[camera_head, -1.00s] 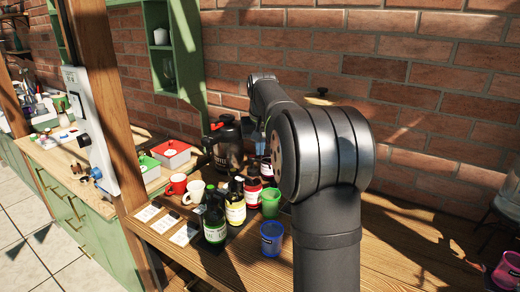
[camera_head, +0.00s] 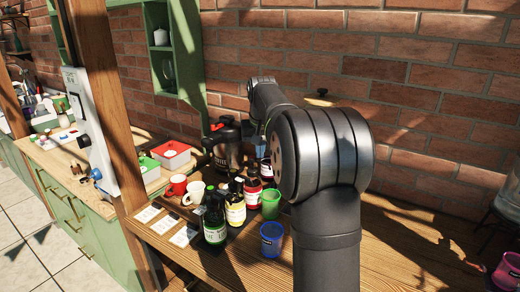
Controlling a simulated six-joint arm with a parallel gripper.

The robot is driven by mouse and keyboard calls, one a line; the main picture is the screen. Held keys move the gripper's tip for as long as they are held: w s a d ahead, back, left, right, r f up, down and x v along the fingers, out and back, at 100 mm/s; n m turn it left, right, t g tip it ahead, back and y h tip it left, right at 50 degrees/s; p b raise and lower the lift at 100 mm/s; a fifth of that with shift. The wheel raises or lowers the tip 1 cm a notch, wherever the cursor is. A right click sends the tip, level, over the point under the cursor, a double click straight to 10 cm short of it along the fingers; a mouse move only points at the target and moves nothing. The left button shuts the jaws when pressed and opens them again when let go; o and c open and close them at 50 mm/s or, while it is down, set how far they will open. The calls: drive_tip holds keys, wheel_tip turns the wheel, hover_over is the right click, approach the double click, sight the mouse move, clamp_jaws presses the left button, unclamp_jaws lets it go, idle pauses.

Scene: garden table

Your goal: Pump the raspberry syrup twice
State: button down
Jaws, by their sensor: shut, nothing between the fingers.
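A row of pump bottles stands on the wooden counter (camera_head: 400,262) left of my arm. A red bottle (camera_head: 253,193) with a white label and dark top stands behind the yellow one; its label is too small to read, so I cannot confirm that it is the raspberry syrup. Its pump head is dark and hard to make out among the other tops. A dark purple bottle behind it is partly covered by my arm. My arm reaches away from the camera above the row, and its own joint covers its far end. I cannot make out my gripper's fingers.
A green bottle (camera_head: 214,228) and a yellow bottle (camera_head: 235,210) stand in front. Green (camera_head: 270,204) and blue (camera_head: 271,239) cups stand to the right. The right counter is mostly clear.

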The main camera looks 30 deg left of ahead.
drive_tip(key=shift+f, duration=1.55)
drive_tip(key=shift+r, duration=1.95)
drive_tip(key=shift+r, duration=0.1)
wheel_tip(320, 180, up, 6)
hover_over(260, 162)
drive_tip(key=shift+s, duration=0.1)
drive_tip(key=shift+f, duration=0.2)
wheel_tip(260, 162, down, 8)
drive_tip(key=shift+r, duration=0.2)
idle(0.5)
drive_tip(key=c, duration=2.1)
unclamp_jaws()
